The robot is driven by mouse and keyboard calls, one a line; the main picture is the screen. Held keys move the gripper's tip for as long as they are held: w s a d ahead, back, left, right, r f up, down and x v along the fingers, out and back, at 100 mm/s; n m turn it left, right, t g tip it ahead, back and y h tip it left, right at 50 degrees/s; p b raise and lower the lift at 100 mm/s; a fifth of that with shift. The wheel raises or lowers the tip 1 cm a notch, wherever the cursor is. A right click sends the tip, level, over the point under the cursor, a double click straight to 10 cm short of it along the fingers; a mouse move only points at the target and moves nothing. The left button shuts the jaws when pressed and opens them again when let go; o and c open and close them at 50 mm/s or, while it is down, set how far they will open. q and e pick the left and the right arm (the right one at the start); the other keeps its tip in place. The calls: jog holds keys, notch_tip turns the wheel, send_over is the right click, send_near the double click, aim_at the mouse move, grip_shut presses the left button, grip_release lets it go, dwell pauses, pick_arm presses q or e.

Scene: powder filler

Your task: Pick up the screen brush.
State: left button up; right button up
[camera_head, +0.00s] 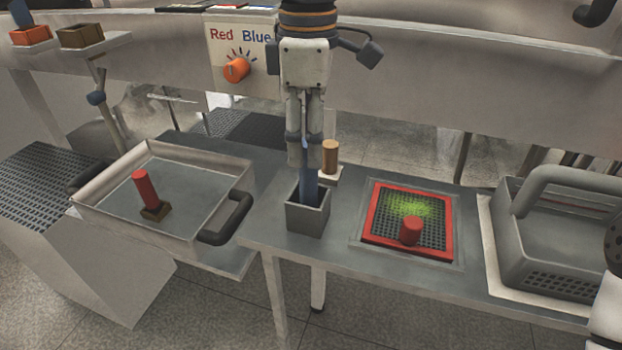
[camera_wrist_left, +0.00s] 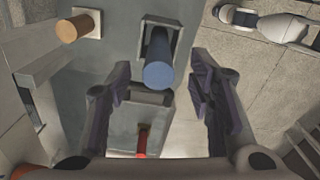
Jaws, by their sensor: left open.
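A blue-handled tool (camera_head: 309,187) stands upright in a small grey square box (camera_head: 308,217) on the bench; this may be the screen brush, but its lower end is hidden in the box. The left wrist view shows the blue handle (camera_wrist_left: 160,62) end-on in the box (camera_wrist_left: 147,35). My left gripper (camera_head: 303,150) points down directly above the box. Its open fingers (camera_wrist_left: 160,85) lie on either side of the handle's top, with gaps showing in the wrist view. My right gripper cannot be made out.
A tan-handled piece (camera_head: 330,157) stands close behind the box. A red-framed screen (camera_head: 370,222) with green powder and a red handle (camera_head: 410,230) lies right. A grey basket (camera_head: 548,280) is farther right. A metal tray (camera_head: 105,208) holding a red-handled tool (camera_head: 146,190) is left.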

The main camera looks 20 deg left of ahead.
aim_at(309, 174)
pick_arm(q)
notch_tip(309, 174, down, 7)
jog(key=shift+f, duration=0.1)
grip_shut()
